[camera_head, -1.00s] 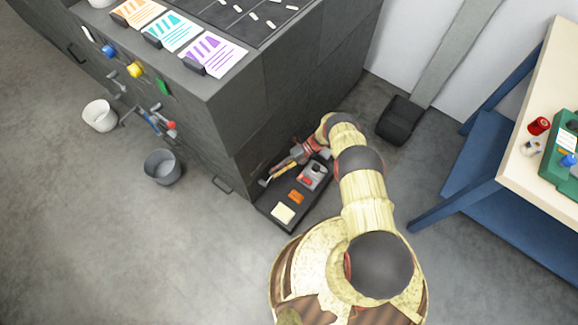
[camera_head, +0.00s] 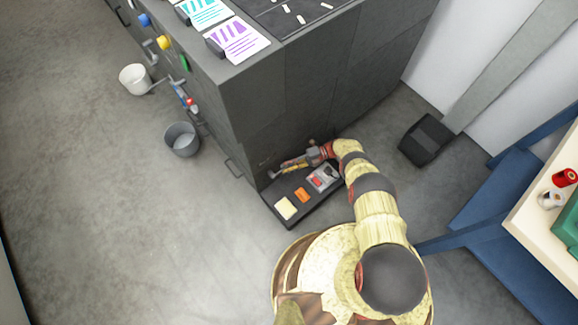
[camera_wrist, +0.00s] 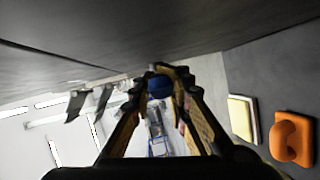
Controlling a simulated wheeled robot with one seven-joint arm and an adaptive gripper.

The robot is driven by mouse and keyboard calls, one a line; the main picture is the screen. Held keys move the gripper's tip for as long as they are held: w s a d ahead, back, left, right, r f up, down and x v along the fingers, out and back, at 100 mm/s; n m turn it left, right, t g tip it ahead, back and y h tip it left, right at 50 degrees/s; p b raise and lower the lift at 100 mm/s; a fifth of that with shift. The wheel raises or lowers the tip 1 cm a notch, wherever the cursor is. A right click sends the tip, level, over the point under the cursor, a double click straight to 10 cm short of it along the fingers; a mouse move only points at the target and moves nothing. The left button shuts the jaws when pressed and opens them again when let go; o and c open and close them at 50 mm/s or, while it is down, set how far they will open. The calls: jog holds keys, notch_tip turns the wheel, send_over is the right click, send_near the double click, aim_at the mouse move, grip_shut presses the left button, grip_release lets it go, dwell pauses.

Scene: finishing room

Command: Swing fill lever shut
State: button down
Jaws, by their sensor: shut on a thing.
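The dark cabinet's front carries several levers and taps, among them a tap with blue and red parts (camera_head: 186,97). I cannot tell for sure which one is the fill lever. In the wrist view, grey levers (camera_wrist: 103,102) show left of the fingers, apart from them. My gripper (camera_head: 275,172) is low beside the cabinet's right face, above a dark tray. In the wrist view my gripper (camera_wrist: 162,74) has its fingertips closed around a small round blue piece (camera_wrist: 160,87). The fingers partly hide that piece.
The dark tray (camera_head: 310,208) holds a cream pad (camera_head: 285,208), an orange piece (camera_head: 302,195) and a grey-red item (camera_head: 323,178). A white bucket (camera_head: 135,79) and a grey bucket (camera_head: 182,140) stand by the cabinet front. The floor at left is clear.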

jog(key=shift+w, duration=0.15)
jog(key=c, duration=1.9)
grip_release()
jog(key=shift+r, duration=5)
